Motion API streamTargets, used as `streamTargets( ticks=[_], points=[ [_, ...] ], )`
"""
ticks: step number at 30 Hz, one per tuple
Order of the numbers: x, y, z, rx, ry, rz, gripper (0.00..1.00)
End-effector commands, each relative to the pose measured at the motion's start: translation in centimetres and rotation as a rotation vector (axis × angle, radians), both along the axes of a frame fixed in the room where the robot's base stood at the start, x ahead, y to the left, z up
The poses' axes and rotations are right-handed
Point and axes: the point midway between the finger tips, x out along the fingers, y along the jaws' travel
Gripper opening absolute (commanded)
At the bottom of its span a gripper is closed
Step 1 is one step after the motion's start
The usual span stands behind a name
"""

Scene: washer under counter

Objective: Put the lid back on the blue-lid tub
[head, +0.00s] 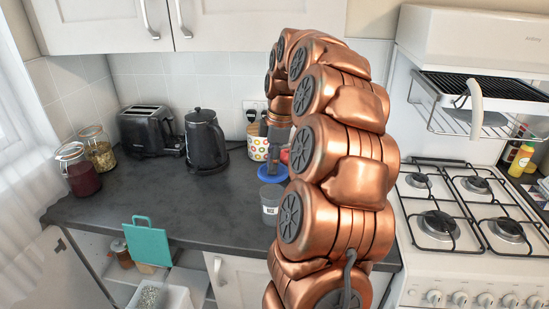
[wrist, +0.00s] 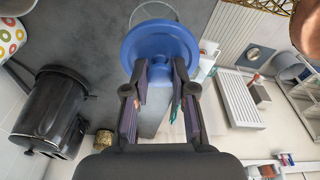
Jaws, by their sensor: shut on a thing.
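The blue lid (head: 277,176) is above the counter, a little above and behind the grey tub in the head view. My gripper (head: 273,155) points down and is shut on the lid's knob. In the wrist view the lid (wrist: 160,38) fills the top middle, with its knob between the fingertips of my gripper (wrist: 160,80). A thin clear rim arc (wrist: 155,4) shows past the lid, probably the tub's. The lid is apart from the tub.
A black kettle (head: 205,140), a toaster (head: 151,130) and a dotted pot (head: 258,149) stand at the back. Two jars (head: 78,170) stand at the left. A red thing behind the lid is partly hidden. The counter (head: 170,205) left of the tub is clear. A hob (head: 470,210) is right.

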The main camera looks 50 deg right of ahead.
Motion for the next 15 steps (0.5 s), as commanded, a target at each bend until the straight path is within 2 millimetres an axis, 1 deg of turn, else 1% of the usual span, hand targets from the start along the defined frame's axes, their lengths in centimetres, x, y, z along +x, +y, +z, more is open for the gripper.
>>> streamTargets(
  ticks=[8, 15],
  points=[
    [0.9, -0.9, -2.7, 0.013, 0.012, 0.004, 0.00],
    [0.8, -1.0, -4.6, 0.009, 0.008, 0.001, 0.00]
  ],
)
